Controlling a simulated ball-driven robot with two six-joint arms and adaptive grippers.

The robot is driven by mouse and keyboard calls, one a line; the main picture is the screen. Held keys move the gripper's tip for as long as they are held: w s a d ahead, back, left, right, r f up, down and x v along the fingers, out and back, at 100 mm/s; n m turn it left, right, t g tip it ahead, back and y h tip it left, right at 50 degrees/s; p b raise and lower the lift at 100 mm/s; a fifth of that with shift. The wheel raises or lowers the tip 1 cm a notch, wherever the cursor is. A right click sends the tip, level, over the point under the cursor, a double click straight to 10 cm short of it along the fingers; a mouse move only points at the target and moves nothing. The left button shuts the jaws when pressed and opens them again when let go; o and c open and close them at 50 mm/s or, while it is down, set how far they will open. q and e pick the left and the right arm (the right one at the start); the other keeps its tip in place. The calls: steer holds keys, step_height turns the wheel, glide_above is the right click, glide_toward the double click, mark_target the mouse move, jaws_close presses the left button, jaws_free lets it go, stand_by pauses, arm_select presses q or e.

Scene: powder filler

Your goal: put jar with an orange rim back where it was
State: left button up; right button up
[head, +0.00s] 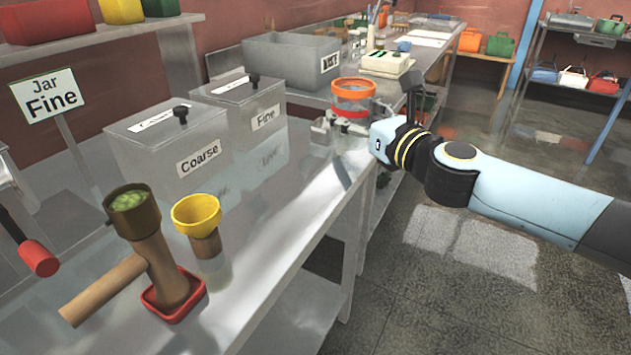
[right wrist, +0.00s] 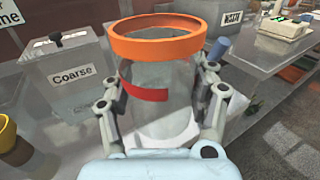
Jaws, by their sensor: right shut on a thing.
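The jar with the orange rim (head: 353,92) is a clear, see-through jar with a red band, at the far part of the metal table (head: 262,290). My right gripper (head: 345,127) is shut around its side. In the right wrist view the jar (right wrist: 160,45) stands upright between the two fingers of my right gripper (right wrist: 162,100). I cannot tell whether its bottom touches the table. A sign (head: 48,100) reading "Jar Fine" stands at the left. My left gripper is not in view.
Lidded bins marked Coarse (head: 165,155) and Fine (head: 245,105) stand left of the jar. A grey tub (head: 290,62) and a scale-like device (head: 386,64) are behind it. A yellow-rimmed funnel (head: 196,212) and a mortar-like cup (head: 133,210) are in front. Table between is mostly clear.

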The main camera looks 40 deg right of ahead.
steer(key=shift+w+a+f, duration=0.6)
steer(key=w+a+f+b, duration=0.1)
steer(key=w+f, duration=0.1)
steer(key=w, duration=0.1)
steer(key=w+a+f+b, duration=0.1)
steer(key=w+a+f, duration=0.1)
steer(key=w, duration=0.1)
steer(key=w+a+f+b, duration=0.1)
steer(key=w+f, duration=0.1)
steer(key=shift+w+a, duration=0.15)
steer(key=shift+w, duration=0.25)
steer(key=shift+w+f, duration=0.1)
steer(key=shift+f, duration=0.15)
step_height(320, 180, down, 4)
steer(key=b, duration=0.3)
steer(key=shift+b, duration=0.4)
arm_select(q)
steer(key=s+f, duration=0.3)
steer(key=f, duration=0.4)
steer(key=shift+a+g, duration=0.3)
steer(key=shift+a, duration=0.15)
arm_select(e)
steer(key=shift+r, duration=0.2)
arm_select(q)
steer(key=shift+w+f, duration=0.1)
arm_select(e)
steer(key=shift+f, duration=0.1)
